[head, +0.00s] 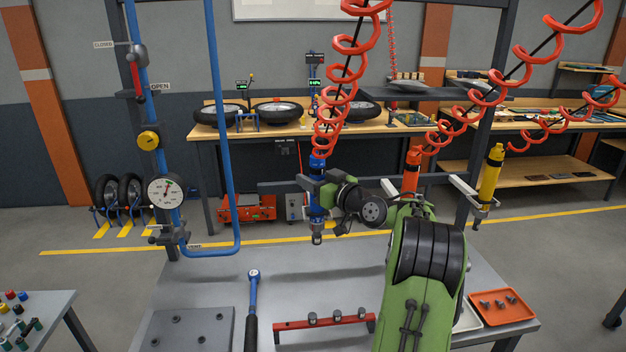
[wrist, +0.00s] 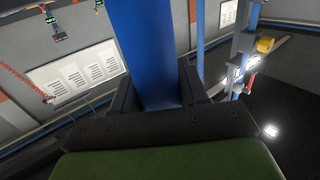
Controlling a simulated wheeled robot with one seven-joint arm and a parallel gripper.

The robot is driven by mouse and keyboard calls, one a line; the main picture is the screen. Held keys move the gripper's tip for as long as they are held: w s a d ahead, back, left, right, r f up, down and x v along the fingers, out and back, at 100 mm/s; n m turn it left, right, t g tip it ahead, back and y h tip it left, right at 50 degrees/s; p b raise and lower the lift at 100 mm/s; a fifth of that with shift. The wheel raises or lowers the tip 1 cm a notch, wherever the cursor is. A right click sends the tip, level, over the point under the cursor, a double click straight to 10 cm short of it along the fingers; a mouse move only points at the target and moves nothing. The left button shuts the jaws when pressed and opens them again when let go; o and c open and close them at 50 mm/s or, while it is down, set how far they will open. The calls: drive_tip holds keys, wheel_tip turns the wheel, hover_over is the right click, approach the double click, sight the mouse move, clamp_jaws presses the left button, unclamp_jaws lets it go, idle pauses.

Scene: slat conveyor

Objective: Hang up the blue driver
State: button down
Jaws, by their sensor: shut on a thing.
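The blue driver (head: 317,200) stands nearly upright above the bench, with a red coiled hose (head: 345,75) running up from its top. My gripper (head: 318,193) is shut around its body from the right. In the wrist view the blue body (wrist: 148,50) fills the gap between my fingers (wrist: 155,97). The driver's dark tip hangs clear of the bench top.
An orange driver (head: 412,170) and a yellow driver (head: 489,180) hang at brackets to the right. The bench (head: 205,285) holds a torque wrench (head: 252,305), a red rack (head: 290,325) and an orange tray (head: 503,312). Blue pipework (head: 225,150) stands at left.

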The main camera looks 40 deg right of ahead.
drive_tip(key=shift+f, duration=0.1)
idle(0.3)
drive_tip(key=c, duration=0.6)
unclamp_jaws()
drive_tip(key=shift+o, duration=0.5)
drive_tip(key=shift+f, duration=0.15)
drive_tip(key=s+b, duration=0.3)
drive_tip(key=s, duration=1.2)
drive_tip(key=shift+s+a+b, duration=0.15)
drive_tip(key=shift+s+b, duration=0.15)
drive_tip(key=shift+s, duration=0.1)
